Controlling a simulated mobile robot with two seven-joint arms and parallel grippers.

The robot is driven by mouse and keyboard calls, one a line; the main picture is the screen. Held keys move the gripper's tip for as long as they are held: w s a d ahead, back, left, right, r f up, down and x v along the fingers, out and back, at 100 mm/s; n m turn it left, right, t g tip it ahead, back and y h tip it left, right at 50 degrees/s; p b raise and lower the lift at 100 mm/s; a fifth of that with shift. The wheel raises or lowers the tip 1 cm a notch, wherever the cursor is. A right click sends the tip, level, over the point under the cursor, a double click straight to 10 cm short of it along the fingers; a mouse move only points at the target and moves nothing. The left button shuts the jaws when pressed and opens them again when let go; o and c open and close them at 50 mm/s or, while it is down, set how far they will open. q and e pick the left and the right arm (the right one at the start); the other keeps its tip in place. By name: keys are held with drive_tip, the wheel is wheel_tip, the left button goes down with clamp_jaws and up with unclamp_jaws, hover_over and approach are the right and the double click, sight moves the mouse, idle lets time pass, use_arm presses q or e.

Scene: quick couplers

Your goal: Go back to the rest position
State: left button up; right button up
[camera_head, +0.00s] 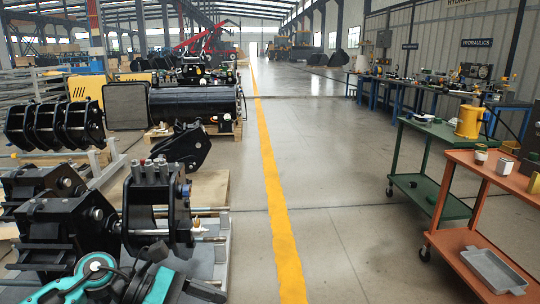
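A black quick coupler (157,212) with silver and red-capped fittings on top stands upright at the lower left, on a grey metal stand (215,262). Another black coupler (62,228) sits to its left. A third black coupler (183,147) rests behind them.
An orange cart (455,240) with cans and a grey tray (492,270) stands at the right. A green cart (425,190) with a yellow container (468,122) is behind it. The floor along the yellow line (277,200) is clear. A black cylinder (195,103) lies on a pallet.

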use_arm(q)
drive_tip(key=d+r+n+t+h+p, duration=0.2)
drive_tip(key=d+r+n+t+h, duration=0.25)
drive_tip(key=n+t, duration=0.8)
drive_tip(key=s+a+f+n+t+y+p, duration=0.1)
drive_tip(key=a+f+n+y, duration=0.4)
drive_tip(key=n, duration=1)
drive_tip(key=s+a+f+n+t+y+p, duration=0.1)
drive_tip(key=s+a+f+n+t+y, duration=0.15)
drive_tip(key=f+n+y, duration=0.85)
drive_tip(key=s+a+f+n+g, duration=0.2)
drive_tip(key=s+n+g, duration=0.3)
drive_tip(key=s+n, duration=0.3)
drive_tip(key=f+n, duration=0.1)
drive_tip(key=n, duration=0.3)
drive_tip(key=shift+a+f+g+h, duration=0.25)
drive_tip(key=shift+a+g+h, duration=0.05)
drive_tip(key=shift+h, duration=0.05)
use_arm(e)
drive_tip(key=shift+s+d+r+h, duration=0.15)
drive_tip(key=shift+s+d+r, duration=0.25)
drive_tip(key=shift+r, duration=0.15)
drive_tip(key=shift+s+d+r+h, duration=0.15)
drive_tip(key=shift+s+d+r, duration=0.15)
drive_tip(key=shift+d+r, duration=0.15)
use_arm(q)
drive_tip(key=shift+n, duration=0.25)
